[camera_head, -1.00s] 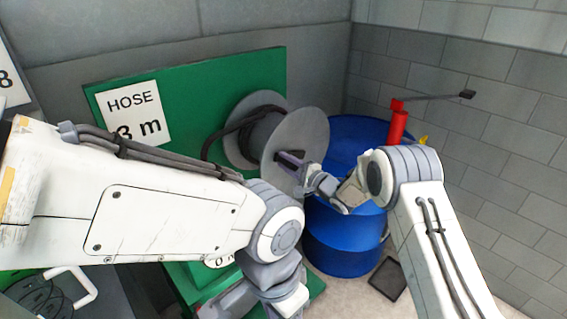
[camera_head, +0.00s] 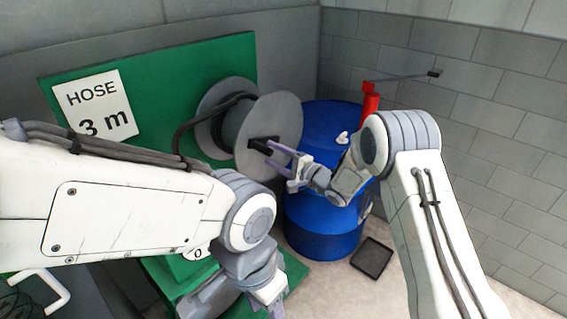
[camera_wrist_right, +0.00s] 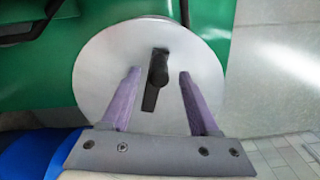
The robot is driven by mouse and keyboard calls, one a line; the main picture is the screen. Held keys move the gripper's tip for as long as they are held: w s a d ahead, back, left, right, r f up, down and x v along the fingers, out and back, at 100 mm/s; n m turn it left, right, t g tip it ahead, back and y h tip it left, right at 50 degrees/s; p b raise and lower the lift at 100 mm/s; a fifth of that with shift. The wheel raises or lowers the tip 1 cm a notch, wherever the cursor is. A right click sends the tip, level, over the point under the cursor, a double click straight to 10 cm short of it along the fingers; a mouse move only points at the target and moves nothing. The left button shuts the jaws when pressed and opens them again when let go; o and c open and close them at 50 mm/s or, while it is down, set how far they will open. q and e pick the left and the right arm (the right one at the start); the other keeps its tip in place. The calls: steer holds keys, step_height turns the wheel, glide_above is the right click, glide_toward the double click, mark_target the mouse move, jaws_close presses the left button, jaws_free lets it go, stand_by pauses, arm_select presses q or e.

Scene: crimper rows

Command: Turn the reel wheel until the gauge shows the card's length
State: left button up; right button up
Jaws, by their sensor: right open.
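The hose reel has a round grey wheel (camera_head: 285,120) with a dark crank handle (camera_head: 262,143) on its face. My right gripper (camera_head: 269,153) is open in front of the wheel. In the wrist view its fingers (camera_wrist_right: 159,73) stand either side of the handle, apart from it. The card (camera_head: 98,106) reads "HOSE 3 m". The gauge (camera_head: 198,253) is mostly hidden by my left arm; only a "0" shows. My left gripper (camera_head: 268,298) is low, partly seen.
A green panel (camera_head: 200,65) backs the reel. A dark flat tray (camera_head: 371,258) lies on the floor. Grey walls close in the back and right.

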arm_select(q)
steer(key=shift+f+b, duration=0.4)
steer(key=shift+f, duration=0.1)
arm_select(e)
steer(key=shift+v, duration=2.35)
arm_select(q)
steer(key=shift+o, duration=0.3)
